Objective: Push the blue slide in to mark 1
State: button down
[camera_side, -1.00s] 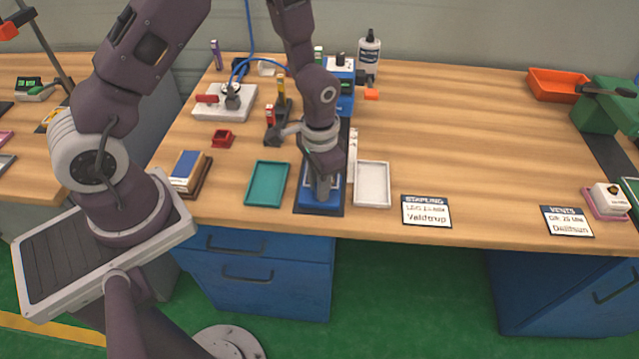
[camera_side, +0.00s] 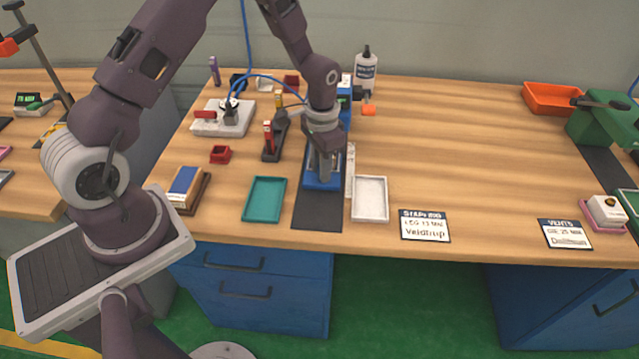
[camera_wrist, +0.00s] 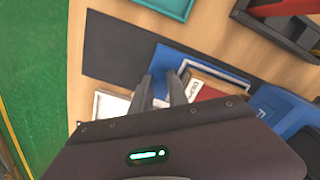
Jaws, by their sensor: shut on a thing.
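The blue slide (camera_side: 310,184) sits on a dark strip (camera_side: 318,212) running from the table's front edge back to a blue machine (camera_side: 345,106). The slide is partway along the strip, with bare strip in front of it. My gripper (camera_side: 323,179) points down at the slide and is shut on its front part. In the wrist view my gripper (camera_wrist: 160,88) covers part of the blue slide (camera_wrist: 170,56), which carries a reddish-brown piece with a white label (camera_wrist: 205,88). A pale narrow strip (camera_side: 350,172) lies right of the track. I cannot read any mark 1.
A teal tray (camera_side: 264,199) stands left of the strip and a white tray (camera_side: 370,198) right of it. A dark stand with coloured parts (camera_side: 270,145) is close on the left. A white bottle (camera_side: 365,70) stands behind. The table's right middle is clear.

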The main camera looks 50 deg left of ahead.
jog(key=shift+w+a, duration=0.25)
jog(key=shift+w, duration=0.05)
jog(key=c, duration=1.6)
grip_release()
jog(key=shift+o, duration=0.2)
notch_tip(320, 180, up, 7)
jog(key=shift+r, duration=0.1)
